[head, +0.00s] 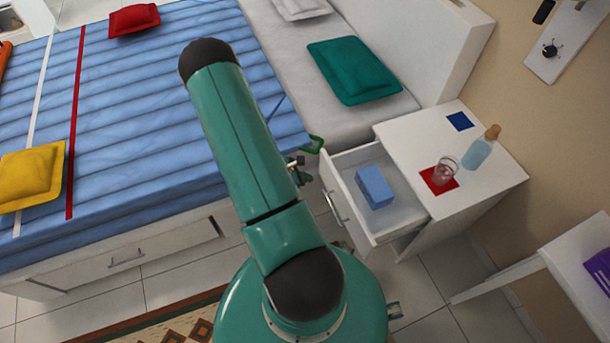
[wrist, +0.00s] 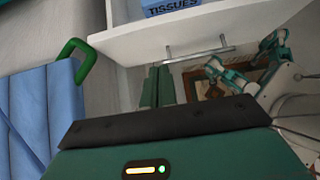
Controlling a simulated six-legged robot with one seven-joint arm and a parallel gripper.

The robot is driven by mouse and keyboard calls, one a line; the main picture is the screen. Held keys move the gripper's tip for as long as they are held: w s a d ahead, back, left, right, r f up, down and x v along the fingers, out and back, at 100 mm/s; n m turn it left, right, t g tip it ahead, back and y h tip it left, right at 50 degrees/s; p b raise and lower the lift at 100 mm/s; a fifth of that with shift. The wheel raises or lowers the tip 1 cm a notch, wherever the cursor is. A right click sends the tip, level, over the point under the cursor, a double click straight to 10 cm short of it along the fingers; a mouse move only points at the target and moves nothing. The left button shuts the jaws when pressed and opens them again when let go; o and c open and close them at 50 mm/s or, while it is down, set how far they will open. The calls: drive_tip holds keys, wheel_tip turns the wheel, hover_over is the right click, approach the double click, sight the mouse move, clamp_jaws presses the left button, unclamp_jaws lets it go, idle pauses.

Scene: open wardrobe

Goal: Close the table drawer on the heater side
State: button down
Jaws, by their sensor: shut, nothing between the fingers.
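The white table drawer (head: 352,215) is pulled open from the white bedside table (head: 490,185). A blue tissue box (head: 374,187) lies inside it. In the wrist view the drawer front (wrist: 200,30) spans the top, with its metal handle (wrist: 200,50) below the blue box's edge. My gripper (wrist: 157,86) shows as two green fingers close together, shut and empty, just below the handle in the picture. I cannot tell if they touch the drawer. In the head view my arm hides most of the gripper, left of the drawer. I cannot make out the heater.
The bed (head: 150,120) with its blue cover stands close on the left. A glass (head: 445,171) and a bottle (head: 480,150) stand on the tabletop. A white desk (head: 560,255) is at right. Tiled floor (head: 430,290) lies between.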

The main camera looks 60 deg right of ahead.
sight(334, 178)
drive_tip(key=s+d+f, duration=0.4)
drive_tip(key=s+d, duration=0.1)
drive_tip(key=shift+d+f, duration=0.2)
drive_tip(key=shift+d, duration=0.1)
drive_tip(key=shift+s+d, duration=0.25)
drive_tip(key=shift+d, duration=0.1)
drive_tip(key=shift+d, duration=0.1)
drive_tip(key=s+d, duration=0.4)
drive_tip(key=d, duration=0.1)
drive_tip(key=s+d, duration=0.9)
drive_tip(key=shift+d, duration=0.3)
